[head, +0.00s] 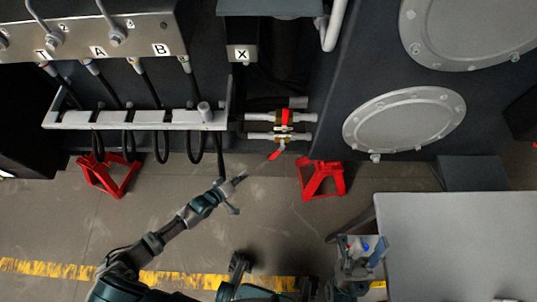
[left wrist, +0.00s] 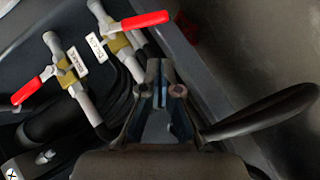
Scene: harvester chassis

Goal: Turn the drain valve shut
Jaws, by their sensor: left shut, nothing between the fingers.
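Two valves with red lever handles sit on short pale horizontal pipes in the head view. The upper valve's handle (head: 286,117) stands up across its pipe. The lower valve's handle (head: 276,154) points down toward my left gripper (head: 238,181). In the left wrist view, one red handle (left wrist: 145,20) points right and another (left wrist: 27,91) points left, both across their pipes. Each has a white tag; the upper tag (left wrist: 96,47) seems to read DRAIN, but is blurred. My left gripper (left wrist: 168,90) is shut and empty, apart from both handles.
Black hoses hang below a pale rail (head: 130,118) left of the valves. Red stands (head: 108,175) and (head: 322,180) are on the floor. A grey table (head: 460,245) is at the lower right. Floor between gripper and chassis is open.

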